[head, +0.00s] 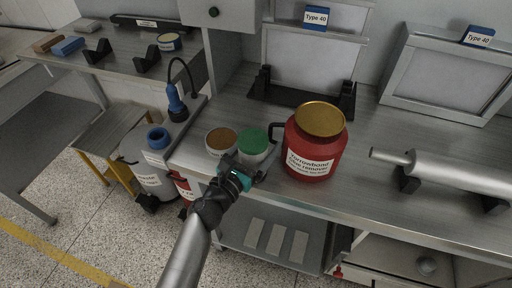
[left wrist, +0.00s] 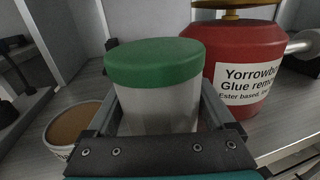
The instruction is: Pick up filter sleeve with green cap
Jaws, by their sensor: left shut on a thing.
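The filter sleeve with the green cap (head: 253,141) stands upright on the metal bench, between a brown-topped container and a red jar. It also shows in the left wrist view (left wrist: 156,62), with a green cap over a pale, whitish body. My left gripper (head: 248,172) reaches it from the front, with one finger on each side of the pale body below the cap. It is shut on the sleeve. The lower part of the sleeve is hidden by the gripper in the left wrist view. My right gripper is not in view.
The red jar (head: 312,150) with a gold lid stands close on the right. The brown-topped container (head: 221,141) is close on the left. A metal cylinder (head: 455,172) rests on black supports farther right. A black stand (head: 301,95) is behind. The front bench between jar and cylinder is clear.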

